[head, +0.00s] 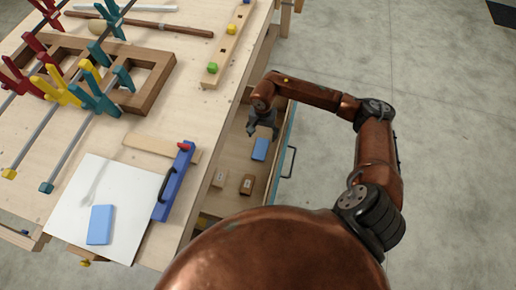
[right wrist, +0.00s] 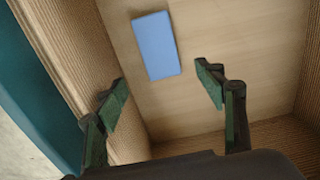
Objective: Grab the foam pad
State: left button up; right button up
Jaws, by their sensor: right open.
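A blue foam pad (head: 260,149) lies flat on the floor of the open drawer (head: 232,153) under the workbench. It also shows in the right wrist view (right wrist: 156,45), ahead of the fingers, a little left of centre. My right gripper (head: 263,129) reaches into the drawer just beyond the pad. Its fingers (right wrist: 162,78) are spread and empty, apart from the pad. A similar blue block (head: 100,225) lies on a white sheet on the bench top. My left gripper is not in view.
A light block (head: 219,179) and a brown block (head: 246,184) lie near the pad in the drawer. The drawer's teal front (head: 286,141) and wooden side wall (right wrist: 70,62) stand close to the gripper. Clamps and a blue tool (head: 174,183) lie on the bench (head: 190,110).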

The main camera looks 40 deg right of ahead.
aim_at(261, 146)
notch_tip(261, 146, down, 3)
jog(key=shift+r, duration=0.1)
jog(key=shift+f+b, duration=0.3)
jog(key=f, duration=0.2)
jog(key=f+b, duration=0.1)
jog(key=f, duration=0.1)
jog(key=shift+s+a, duration=0.2)
jog(key=shift+a, duration=0.05)
jog(key=shift+f, duration=0.65)
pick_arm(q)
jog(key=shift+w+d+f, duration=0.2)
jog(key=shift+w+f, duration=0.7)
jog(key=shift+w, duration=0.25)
pick_arm(e)
jog(key=c, duration=0.8)
jog(key=shift+c, duration=0.2)
